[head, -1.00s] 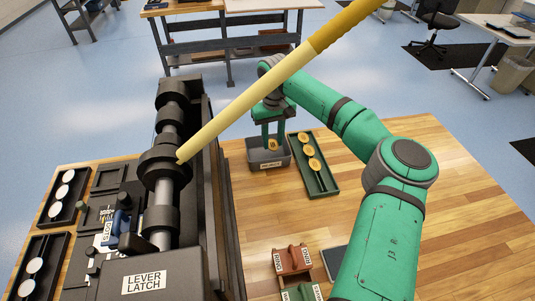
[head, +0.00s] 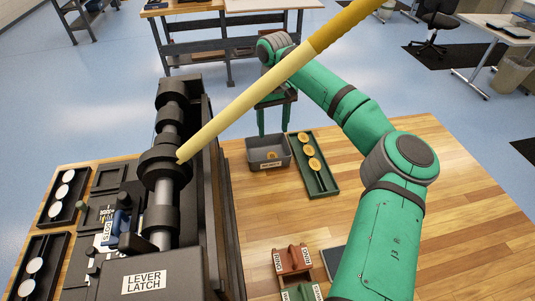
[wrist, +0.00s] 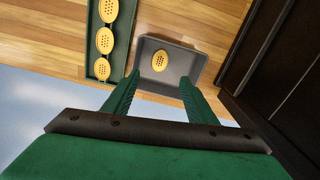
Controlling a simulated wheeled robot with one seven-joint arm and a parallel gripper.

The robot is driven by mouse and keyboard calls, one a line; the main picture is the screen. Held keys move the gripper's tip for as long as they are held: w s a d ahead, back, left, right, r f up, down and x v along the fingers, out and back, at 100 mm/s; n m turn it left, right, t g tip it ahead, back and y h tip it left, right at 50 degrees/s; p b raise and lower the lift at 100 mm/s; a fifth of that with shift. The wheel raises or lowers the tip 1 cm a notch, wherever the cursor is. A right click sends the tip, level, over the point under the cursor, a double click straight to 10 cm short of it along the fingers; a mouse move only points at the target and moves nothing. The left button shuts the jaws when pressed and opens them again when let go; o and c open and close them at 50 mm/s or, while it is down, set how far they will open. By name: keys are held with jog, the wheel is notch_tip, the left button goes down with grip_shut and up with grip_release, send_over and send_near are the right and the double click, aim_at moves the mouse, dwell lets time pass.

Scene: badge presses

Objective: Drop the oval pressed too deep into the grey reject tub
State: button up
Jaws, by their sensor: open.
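The grey reject tub (head: 285,160) stands on the wooden table, just right of the dark press. A gold oval badge (head: 271,156) lies inside it, and the wrist view shows this oval (wrist: 160,61) flat on the tub floor, dotted with small marks. My gripper (head: 273,130) is above the tub, open and empty. In the wrist view its two green fingers (wrist: 158,90) are spread apart at the tub's near side, with the oval beyond and between them.
A green tray (head: 325,188) with several gold ovals stands right of the tub. The tall black lever press (head: 165,215) with its long yellow handle (head: 270,90) is at left. Red (head: 292,260) and green holders stand at the front. The right side of the table is clear.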

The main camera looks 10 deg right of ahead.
jog(key=shift+r, duration=2.55)
